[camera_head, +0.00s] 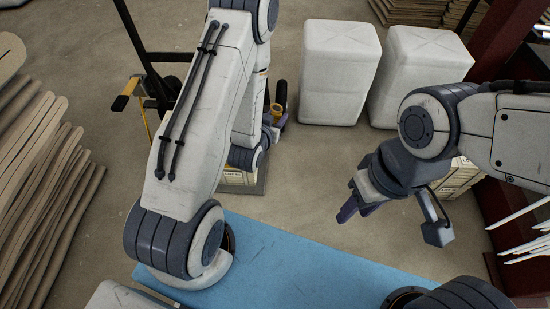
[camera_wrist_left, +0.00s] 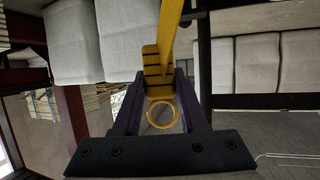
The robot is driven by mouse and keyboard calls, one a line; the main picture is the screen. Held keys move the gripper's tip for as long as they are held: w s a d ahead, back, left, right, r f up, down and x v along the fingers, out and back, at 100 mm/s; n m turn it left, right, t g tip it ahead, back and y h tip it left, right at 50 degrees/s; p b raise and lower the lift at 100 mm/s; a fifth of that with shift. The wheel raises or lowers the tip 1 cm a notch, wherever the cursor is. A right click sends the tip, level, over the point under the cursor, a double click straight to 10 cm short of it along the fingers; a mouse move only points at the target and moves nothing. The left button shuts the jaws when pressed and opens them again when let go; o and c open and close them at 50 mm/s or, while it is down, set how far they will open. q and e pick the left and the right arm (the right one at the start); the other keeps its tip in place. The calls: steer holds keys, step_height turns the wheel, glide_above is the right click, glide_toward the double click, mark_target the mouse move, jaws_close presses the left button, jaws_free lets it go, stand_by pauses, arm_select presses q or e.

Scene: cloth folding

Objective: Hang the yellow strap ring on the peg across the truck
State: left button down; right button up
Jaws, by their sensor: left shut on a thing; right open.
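My left gripper (camera_head: 280,120) is beyond my left arm, near the upper middle of the head view and partly hidden by that arm. In the left wrist view its dark fingers (camera_wrist_left: 158,88) are shut on the yellow strap. The yellow strap (camera_wrist_left: 168,40) runs up out of that view, and its round yellow ring (camera_wrist_left: 163,101) shows between the fingers. A little yellow also shows at the fingers in the head view. The truck's dark frame (camera_head: 143,55) stands at the upper left, with a yellow piece (camera_head: 126,94) on it. I cannot make out the peg clearly. My right gripper (camera_head: 350,203) is open and empty.
Two pale sacks (camera_head: 340,75) stand at the back, right of the left gripper. Stacked brown sheets (camera_head: 45,170) lie at the left. A blue surface (camera_head: 300,265) is in front. A dark red post (camera_head: 505,40) stands at the right. Floor between the grippers is clear.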

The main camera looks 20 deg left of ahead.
arm_select(q)
step_height(320, 180, down, 14)
steer(key=w+b, duration=0.1)
steer(key=b, duration=1.2)
steer(key=w+a+f, duration=0.2)
steer(key=w+a, duration=0.1)
steer(key=w, duration=0.6)
steer(key=shift+a, duration=0.2)
steer(key=shift+c, duration=1.8)
jaws_free()
